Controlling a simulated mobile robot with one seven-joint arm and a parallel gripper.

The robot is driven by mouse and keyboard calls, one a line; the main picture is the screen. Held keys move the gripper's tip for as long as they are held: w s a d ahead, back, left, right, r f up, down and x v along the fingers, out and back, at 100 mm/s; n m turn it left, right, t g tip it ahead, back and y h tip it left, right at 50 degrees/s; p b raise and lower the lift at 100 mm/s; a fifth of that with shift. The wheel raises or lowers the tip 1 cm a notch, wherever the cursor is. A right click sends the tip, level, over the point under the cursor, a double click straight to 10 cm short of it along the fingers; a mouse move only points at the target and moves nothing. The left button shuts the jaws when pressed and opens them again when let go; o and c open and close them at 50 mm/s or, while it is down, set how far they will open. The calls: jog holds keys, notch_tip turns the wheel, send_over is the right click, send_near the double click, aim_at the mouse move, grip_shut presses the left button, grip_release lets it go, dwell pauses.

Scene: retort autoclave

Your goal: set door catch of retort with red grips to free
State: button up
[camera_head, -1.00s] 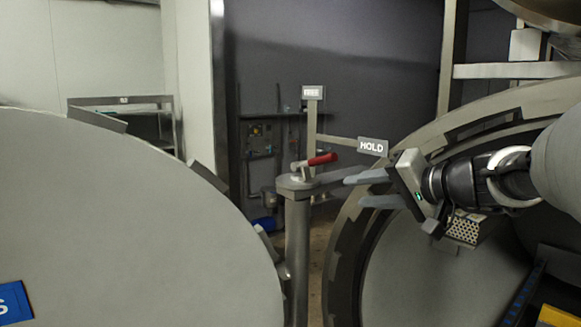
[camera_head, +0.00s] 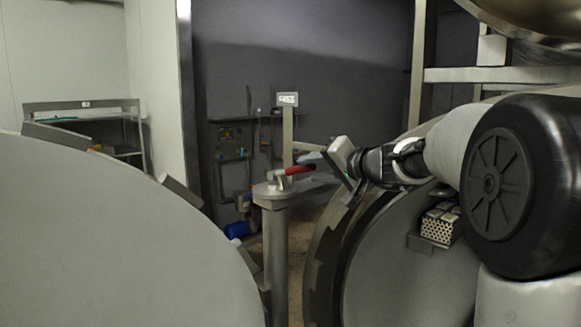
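The door catch is a lever with a red grip (camera_head: 296,170) on top of a grey post (camera_head: 274,222), at the centre of the head view. The lever points right. My gripper (camera_head: 318,170) is at the grip's right end, its two grey fingers apart, one above and one below the grip's tip in the picture. I cannot tell whether they touch it. A small sign (camera_head: 287,99) stands on an upright behind the post; its text is too small to read. The arm to the HOLD sign runs behind my gripper, which hides that sign.
A large round grey door (camera_head: 120,235) fills the lower left. A round retort opening (camera_head: 330,250) with a perforated basket (camera_head: 440,224) is on the right, below my arm. A shelf rack (camera_head: 85,105) stands at the back left. Some floor shows beside the post.

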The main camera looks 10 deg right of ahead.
aim_at(300, 169)
jog(key=p+x, duration=0.1)
jog(key=x, duration=0.4)
jog(key=shift+w+a+f, duration=0.1)
jog(key=shift+w+a, duration=0.05)
jog(key=shift+w, duration=0.2)
grip_shut()
